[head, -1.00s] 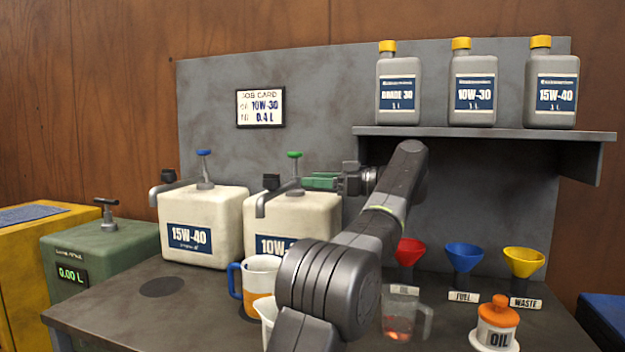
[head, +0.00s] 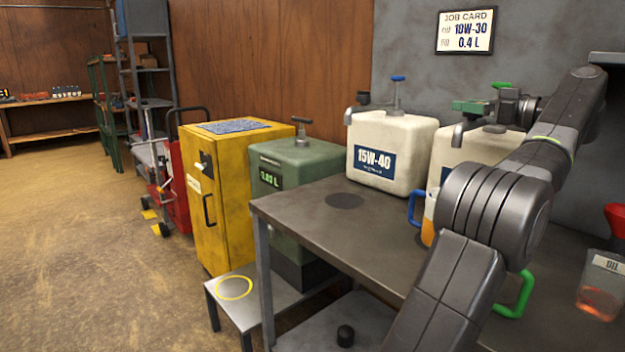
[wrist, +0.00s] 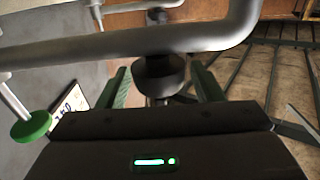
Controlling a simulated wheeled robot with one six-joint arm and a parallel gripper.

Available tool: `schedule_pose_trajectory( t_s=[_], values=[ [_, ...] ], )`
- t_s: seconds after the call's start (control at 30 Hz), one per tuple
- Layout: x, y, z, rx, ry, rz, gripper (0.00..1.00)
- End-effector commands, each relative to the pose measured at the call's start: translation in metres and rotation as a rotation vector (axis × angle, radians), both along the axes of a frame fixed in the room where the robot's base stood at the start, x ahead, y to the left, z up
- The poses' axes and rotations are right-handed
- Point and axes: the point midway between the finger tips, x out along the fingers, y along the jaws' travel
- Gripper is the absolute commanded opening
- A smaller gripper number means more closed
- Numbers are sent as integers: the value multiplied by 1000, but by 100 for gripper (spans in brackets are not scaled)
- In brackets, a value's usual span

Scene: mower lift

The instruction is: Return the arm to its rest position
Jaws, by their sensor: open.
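My arm reaches from the lower right over the bench. My gripper (head: 472,107) has green fingers and is open at the top of the cream 10W-30 jug (head: 450,155), near its spout and green pump knob (head: 501,85). In the wrist view the fingers stand apart, with a dark round part (wrist: 158,75) seen between them. I cannot tell whether they touch it. A grey pipe (wrist: 150,42) crosses close in front, and the green knob (wrist: 32,127) is at left. My arm hides part of the jug and its label.
The 15W-40 jug (head: 392,150) stands left of the gripper. The job card (head: 466,31) hangs behind. The bench's left end (head: 300,212) is mostly clear.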

Motion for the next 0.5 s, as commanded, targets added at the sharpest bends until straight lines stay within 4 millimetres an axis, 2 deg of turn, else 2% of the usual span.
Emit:
schedule_pose_trajectory(
  t_s=[0.17,0.5],
  values=[
    [11,10,0,-1,-1,1,60],
    [10,8,0,0,0,-10,60]
  ],
)
